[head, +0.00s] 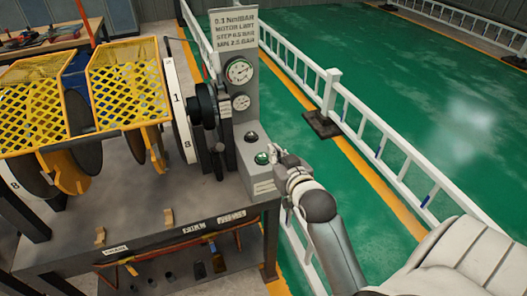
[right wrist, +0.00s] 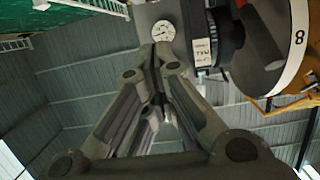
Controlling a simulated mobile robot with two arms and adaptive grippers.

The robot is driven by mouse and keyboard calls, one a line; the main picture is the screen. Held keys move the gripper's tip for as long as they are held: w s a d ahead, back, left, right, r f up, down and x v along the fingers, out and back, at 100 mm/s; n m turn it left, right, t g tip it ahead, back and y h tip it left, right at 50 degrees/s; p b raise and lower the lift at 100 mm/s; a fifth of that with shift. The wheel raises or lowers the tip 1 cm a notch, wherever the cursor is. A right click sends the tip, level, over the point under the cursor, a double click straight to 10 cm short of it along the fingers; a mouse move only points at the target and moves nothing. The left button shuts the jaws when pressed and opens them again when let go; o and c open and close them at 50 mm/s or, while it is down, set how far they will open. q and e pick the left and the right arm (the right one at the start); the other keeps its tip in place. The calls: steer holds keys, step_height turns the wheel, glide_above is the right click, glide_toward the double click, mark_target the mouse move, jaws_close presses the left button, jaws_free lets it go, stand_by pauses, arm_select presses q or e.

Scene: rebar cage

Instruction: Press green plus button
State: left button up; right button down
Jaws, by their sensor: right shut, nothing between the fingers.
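The green button (head: 262,158) sits on the sloped top of a grey control box (head: 262,182) at the right end of the machine. I cannot make out a plus sign on it at this size. A dark button (head: 252,138) is just behind it. My right gripper (head: 277,152) is shut and empty, with its fingertips at the right side of the green button. I cannot tell whether they touch it. In the right wrist view my right gripper (right wrist: 157,55) shows its fingers together, and the green button is hidden. My left gripper is not in view.
A grey panel with a sign (head: 234,28) and two gauges (head: 240,71) rises behind the buttons. The machine has yellow mesh guards (head: 128,80) and a black handwheel (head: 205,105) at left. A white railing (head: 375,125) stands at right, with green floor beyond.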

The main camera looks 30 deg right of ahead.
steer(key=p, duration=0.1)
glide_above(264, 160)
step_height(264, 160, down, 2)
step_height(264, 160, down, 3)
steer(key=shift+r+p, duration=0.15)
steer(key=shift+p, duration=0.25)
steer(key=shift+f, duration=0.65)
steer(key=shift+f, duration=0.15)
